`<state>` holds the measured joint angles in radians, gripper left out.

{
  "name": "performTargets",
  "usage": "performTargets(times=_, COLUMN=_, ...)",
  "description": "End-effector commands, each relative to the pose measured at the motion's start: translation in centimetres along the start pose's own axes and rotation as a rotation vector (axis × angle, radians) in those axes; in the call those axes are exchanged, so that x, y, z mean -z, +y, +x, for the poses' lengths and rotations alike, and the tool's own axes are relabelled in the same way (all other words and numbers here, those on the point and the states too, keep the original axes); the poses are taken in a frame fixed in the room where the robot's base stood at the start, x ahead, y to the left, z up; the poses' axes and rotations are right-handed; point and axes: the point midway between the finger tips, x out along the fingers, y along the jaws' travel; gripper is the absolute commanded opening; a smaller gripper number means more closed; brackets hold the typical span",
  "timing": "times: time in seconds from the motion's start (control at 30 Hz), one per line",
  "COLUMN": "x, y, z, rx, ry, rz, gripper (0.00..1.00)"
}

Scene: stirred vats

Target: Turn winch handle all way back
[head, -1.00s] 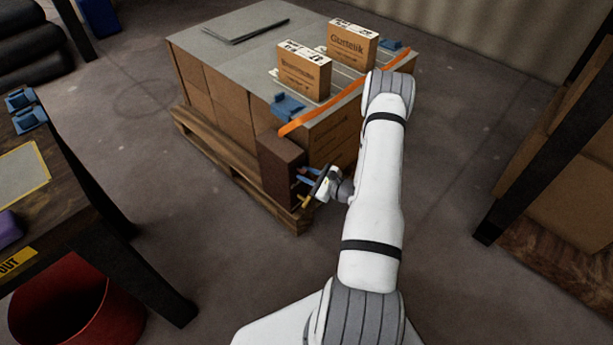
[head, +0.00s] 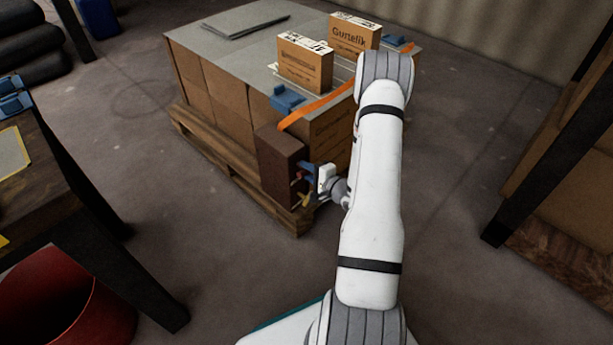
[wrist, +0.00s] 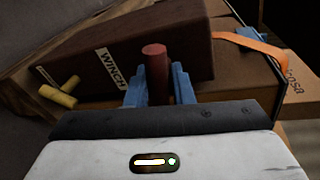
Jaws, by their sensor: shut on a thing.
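The winch is a dark brown box (head: 281,162) at the near corner of the loaded pallet. It fills the upper middle of the wrist view, where its WINCH label (wrist: 110,66) shows. A round red-brown handle grip (wrist: 156,75) stands out from its front. My gripper (wrist: 160,86) has its blue fingers on both sides of this grip and is shut on it. In the head view my gripper (head: 306,172) is at the winch's right front side, and the handle is mostly hidden there. Yellow pegs (wrist: 60,94) stick out left of the handle in the wrist view.
An orange strap (head: 318,106) runs from the winch over the pallet load, past two small cartons (head: 305,68). A wooden pallet (head: 240,185) lies underneath. A dark table (head: 60,215) and red bin (head: 90,315) stand left, a shelf (head: 545,150) right. Floor between is clear.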

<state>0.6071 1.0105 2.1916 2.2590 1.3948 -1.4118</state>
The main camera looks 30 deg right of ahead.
Motion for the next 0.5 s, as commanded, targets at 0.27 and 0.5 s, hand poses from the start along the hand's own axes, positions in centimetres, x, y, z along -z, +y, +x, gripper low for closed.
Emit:
performTargets(times=0.27, x=-0.17, y=0.38, z=0.09, rx=0.015, ry=0.026, rz=-0.156, gripper=0.0)
performTargets(times=0.5, x=-0.24, y=0.26, z=0.06, rx=0.021, ry=0.038, rz=-0.22, gripper=0.0)
